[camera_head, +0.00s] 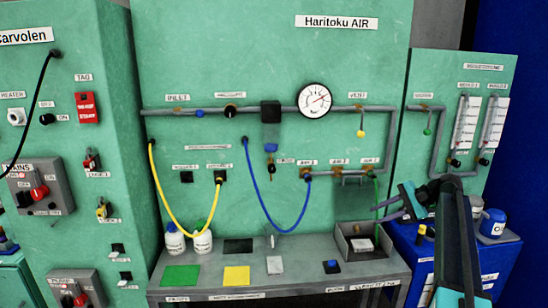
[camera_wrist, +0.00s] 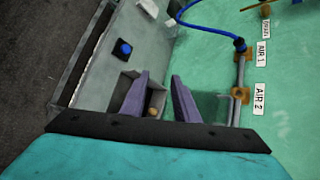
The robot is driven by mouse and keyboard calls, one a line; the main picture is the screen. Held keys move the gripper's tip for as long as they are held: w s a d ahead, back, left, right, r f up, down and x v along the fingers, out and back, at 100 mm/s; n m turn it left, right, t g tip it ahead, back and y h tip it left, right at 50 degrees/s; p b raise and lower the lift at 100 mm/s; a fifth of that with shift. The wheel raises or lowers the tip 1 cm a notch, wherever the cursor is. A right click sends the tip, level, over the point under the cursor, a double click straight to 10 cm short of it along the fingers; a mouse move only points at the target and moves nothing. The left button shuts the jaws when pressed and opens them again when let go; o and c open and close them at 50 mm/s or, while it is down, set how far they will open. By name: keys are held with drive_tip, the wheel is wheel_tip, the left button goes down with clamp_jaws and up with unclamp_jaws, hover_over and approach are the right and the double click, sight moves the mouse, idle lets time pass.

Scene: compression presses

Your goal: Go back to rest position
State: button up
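My gripper (camera_head: 382,210) is at the right of the head view, in front of the lower right part of the green Haritoku AIR panel (camera_head: 230,60). It is above and to the right of the grey open box (camera_head: 345,233) on the panel's shelf. In the wrist view my gripper (camera_wrist: 160,75) shows two purple fingers standing apart. No held object shows between the fingertips. A small yellowish round thing (camera_wrist: 152,112) shows behind the gap, lower down; I cannot tell what it is.
The blue hose (camera_head: 262,190) and yellow hose (camera_head: 165,192) hang from the panel. White bottles (camera_head: 174,238), coloured mats and a blue button (camera_head: 331,266) are on the shelf. A blue cart (camera_head: 415,262) with a blue-lidded jar (camera_head: 492,224) stands at the right, beside my arm.

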drive_tip(key=s+a+f+n+g+h, duration=0.1)
drive_tip(key=s+a+f+n+h, duration=0.1)
drive_tip(key=s+a+f, duration=0.65)
drive_tip(key=s+a+f+n+g+h, duration=0.2)
drive_tip(key=s+a+f+n, duration=0.15)
drive_tip(key=f, duration=0.95)
drive_tip(key=s+a+f+n+g+h, duration=0.1)
drive_tip(key=s+a+f+n+h, duration=0.1)
drive_tip(key=s+a+f, duration=0.65)
drive_tip(key=s+f+n+g+h+b, duration=0.1)
drive_tip(key=s+f+n+g, duration=0.1)
drive_tip(key=s+f, duration=1.2)
drive_tip(key=s+f+n+g+h, duration=0.2)
drive_tip(key=s+f+g, duration=0.2)
drive_tip(key=s+f, duration=1)
drive_tip(key=s, duration=0.7)
drive_tip(key=shift+s+a+f+n+g+b, duration=0.2)
drive_tip(key=shift+a+f+n+g+b, duration=0.05)
drive_tip(key=shift+a+n+g+b, duration=0.15)
